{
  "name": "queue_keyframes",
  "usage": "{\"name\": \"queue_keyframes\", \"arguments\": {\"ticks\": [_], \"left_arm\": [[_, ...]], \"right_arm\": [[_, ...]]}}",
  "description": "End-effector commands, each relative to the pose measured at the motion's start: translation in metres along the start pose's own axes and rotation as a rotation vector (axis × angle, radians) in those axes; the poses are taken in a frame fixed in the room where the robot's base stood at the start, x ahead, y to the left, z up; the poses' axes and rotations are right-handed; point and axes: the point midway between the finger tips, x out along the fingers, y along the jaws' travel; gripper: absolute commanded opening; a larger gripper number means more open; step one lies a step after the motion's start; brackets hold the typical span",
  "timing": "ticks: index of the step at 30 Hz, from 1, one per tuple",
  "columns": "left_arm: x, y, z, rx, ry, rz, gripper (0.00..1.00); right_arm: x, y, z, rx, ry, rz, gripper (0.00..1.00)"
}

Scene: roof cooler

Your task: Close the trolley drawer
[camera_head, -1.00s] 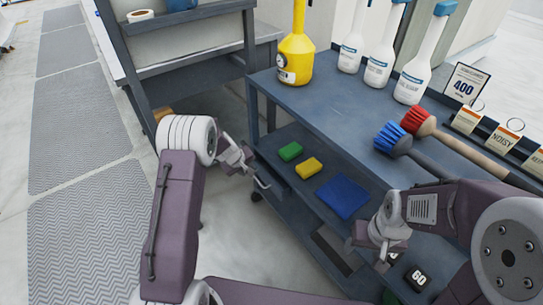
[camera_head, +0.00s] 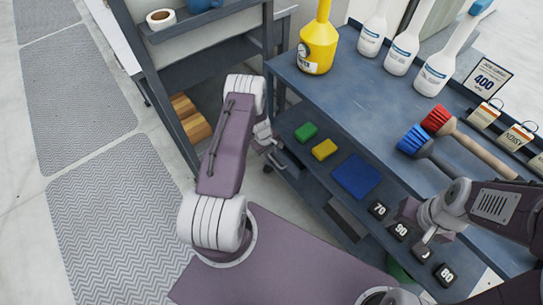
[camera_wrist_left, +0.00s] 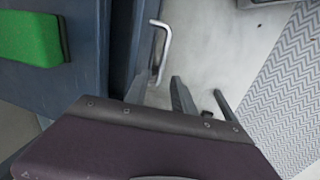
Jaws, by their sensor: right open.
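The blue-grey trolley (camera_head: 390,115) stands at the right in the head view. A bent metal handle (camera_head: 274,163) sticks out at its left end below the middle shelf, by the drawer; it also shows in the left wrist view (camera_wrist_left: 161,40). How far the drawer stands out is hard to see. My left gripper (camera_head: 266,138) is beside that end, partly hidden by its arm. My right gripper (camera_head: 412,222) is open over the trolley's lower right side.
A green block (camera_head: 306,131), a yellow block (camera_head: 324,149) and a blue cloth (camera_head: 356,176) lie on the middle shelf. Black numbered blocks (camera_head: 402,231) sit near my right gripper. A workbench frame (camera_head: 160,85) stands left. The patterned mats (camera_head: 115,215) are clear.

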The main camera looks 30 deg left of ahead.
Motion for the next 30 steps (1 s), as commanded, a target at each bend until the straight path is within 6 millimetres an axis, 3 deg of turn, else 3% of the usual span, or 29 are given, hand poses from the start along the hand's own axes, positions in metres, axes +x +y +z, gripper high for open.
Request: {"name": "queue_keyframes", "arguments": {"ticks": [1, 4, 14, 18, 30], "left_arm": [[0.012, -0.001, 0.001, 0.001, -0.001, -0.001, 0.31], [0.023, 0.000, 0.000, 0.000, 0.000, 0.000, 0.31], [0.028, 0.001, 0.000, 0.000, 0.000, 0.001, 0.31], [0.028, 0.001, 0.000, 0.000, 0.000, 0.001, 0.00], [0.027, 0.001, 0.000, 0.000, 0.001, 0.001, 0.00]], "right_arm": [[0.005, 0.000, 0.001, 0.000, 0.000, 0.000, 0.59], [0.009, 0.000, 0.001, 0.000, 0.000, 0.000, 0.59], [0.009, 0.000, 0.001, 0.000, 0.001, 0.000, 0.59], [0.009, 0.000, 0.001, 0.000, 0.001, 0.000, 0.59], [0.009, 0.000, 0.001, 0.000, 0.000, 0.000, 0.59]]}}
